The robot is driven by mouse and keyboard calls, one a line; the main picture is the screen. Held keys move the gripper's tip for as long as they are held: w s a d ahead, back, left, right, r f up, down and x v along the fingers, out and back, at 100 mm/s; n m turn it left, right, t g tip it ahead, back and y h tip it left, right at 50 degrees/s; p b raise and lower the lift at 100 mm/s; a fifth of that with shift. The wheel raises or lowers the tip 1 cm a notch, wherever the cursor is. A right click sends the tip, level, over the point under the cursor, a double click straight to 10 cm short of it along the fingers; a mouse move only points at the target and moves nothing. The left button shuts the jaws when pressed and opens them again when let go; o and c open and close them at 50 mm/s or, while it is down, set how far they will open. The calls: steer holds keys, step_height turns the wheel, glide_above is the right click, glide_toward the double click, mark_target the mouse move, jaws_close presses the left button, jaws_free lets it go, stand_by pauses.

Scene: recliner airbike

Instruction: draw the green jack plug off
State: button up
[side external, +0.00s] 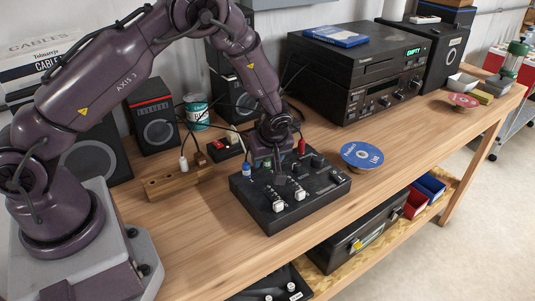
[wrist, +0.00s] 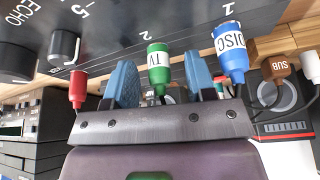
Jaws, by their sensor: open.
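The green jack plug (wrist: 158,62), lettered TV, sits at the panel edge of the black mixer box (wrist: 190,20). In the wrist view it stands between the two blue pads of my gripper (wrist: 161,75), with a gap visible on each side. My gripper is open. A blue plug (wrist: 230,52) lettered DISC is just right of the right pad, and a red plug (wrist: 78,88) is left of the left pad. In the side view my gripper (side external: 277,166) is low over the mixer's back edge and largely hides the green plug.
In the side view a wooden block (side external: 165,187) stands left of the mixer, with a white plug (side external: 183,164) and a brown plug (side external: 201,159) at it. A blue disc (side external: 362,155) lies to the mixer's right. The front table strip is clear.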

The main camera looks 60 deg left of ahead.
steer(key=shift+c, duration=0.2)
jaws_close()
steer(key=shift+r, duration=0.75)
stand_by(0.4)
steer(key=shift+r, duration=1.1)
